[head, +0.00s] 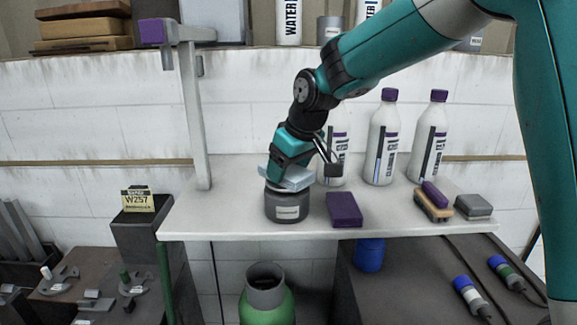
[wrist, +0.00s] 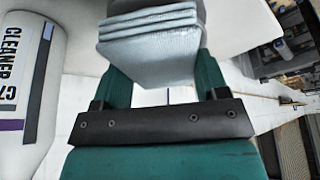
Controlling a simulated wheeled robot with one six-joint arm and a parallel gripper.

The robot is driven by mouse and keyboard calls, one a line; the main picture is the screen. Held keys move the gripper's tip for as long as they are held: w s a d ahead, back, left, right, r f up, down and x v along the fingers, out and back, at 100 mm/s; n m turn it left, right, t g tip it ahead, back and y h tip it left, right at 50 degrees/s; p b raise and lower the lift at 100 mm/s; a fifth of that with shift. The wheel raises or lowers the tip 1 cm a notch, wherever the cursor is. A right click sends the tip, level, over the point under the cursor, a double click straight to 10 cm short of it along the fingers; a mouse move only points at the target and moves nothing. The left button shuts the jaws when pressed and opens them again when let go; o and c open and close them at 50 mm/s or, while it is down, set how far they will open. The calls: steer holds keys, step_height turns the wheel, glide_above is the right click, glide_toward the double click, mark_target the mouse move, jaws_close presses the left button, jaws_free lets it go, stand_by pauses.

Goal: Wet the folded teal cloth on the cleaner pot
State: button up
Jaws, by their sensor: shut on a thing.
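The folded cloth (head: 292,180) looks pale blue-grey, with several stacked layers showing in the wrist view (wrist: 150,62). My gripper (head: 288,168) points down and is shut on the cloth, with a teal finger on each side of it in the wrist view. The cleaner pot (head: 287,208) is a dark grey round tub with a pale label, standing on the white shelf (head: 240,225). The cloth is at the pot's top, slightly tilted, and covers its opening. I cannot tell whether it touches what is inside.
A purple block (head: 344,209) lies just right of the pot. White cleaner bottles (head: 383,140) with purple caps stand behind and right. A brush (head: 433,204) and grey sponge (head: 473,206) lie further right. A pale post (head: 193,110) rises at left. The shelf's left part is clear.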

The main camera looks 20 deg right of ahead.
mark_target(289, 169)
steer(key=shift+r+p, duration=2.75)
steer(key=shift+r, duration=0.8)
steer(key=shift+f, duration=0.1)
